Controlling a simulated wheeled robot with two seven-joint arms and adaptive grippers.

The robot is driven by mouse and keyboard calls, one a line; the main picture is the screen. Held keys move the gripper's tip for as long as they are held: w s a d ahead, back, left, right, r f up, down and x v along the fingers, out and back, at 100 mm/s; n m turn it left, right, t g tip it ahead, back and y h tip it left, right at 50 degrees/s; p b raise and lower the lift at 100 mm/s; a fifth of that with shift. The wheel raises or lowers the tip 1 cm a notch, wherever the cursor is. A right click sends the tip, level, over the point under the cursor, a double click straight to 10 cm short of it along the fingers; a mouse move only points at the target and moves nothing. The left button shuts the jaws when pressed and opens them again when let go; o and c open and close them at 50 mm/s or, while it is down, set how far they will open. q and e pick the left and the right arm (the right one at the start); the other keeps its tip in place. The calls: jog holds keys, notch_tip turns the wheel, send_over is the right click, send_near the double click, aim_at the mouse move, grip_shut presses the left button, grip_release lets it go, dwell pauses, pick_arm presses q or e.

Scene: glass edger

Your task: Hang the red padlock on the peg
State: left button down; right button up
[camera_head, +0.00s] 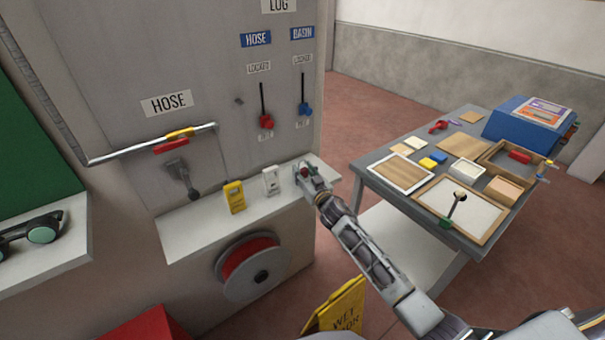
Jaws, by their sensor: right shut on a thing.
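My right gripper (306,173) is at the right end of the pale shelf, with its arm coming up from the lower right. It is shut on a small red thing, which I take for the red padlock (305,171); the fingers hide most of it. A small dark stub, which looks like the peg (239,100), sticks out of the grey panel above and to the left of the gripper. It looks bare. My left gripper is not in view.
A yellow unit (234,197) and a white unit (270,181) stand on the shelf (190,232) left of the gripper. Red (266,121) and blue (305,109) levers are on the panel (110,60). A cluttered table (365,172) stands right; a yellow floor sign (338,308) is below.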

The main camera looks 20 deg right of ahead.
jog(key=shift+r, duration=0.15)
notch_tip(320, 180, up, 10)
dwell(0.7)
dwell(0.6)
dwell(0.5)
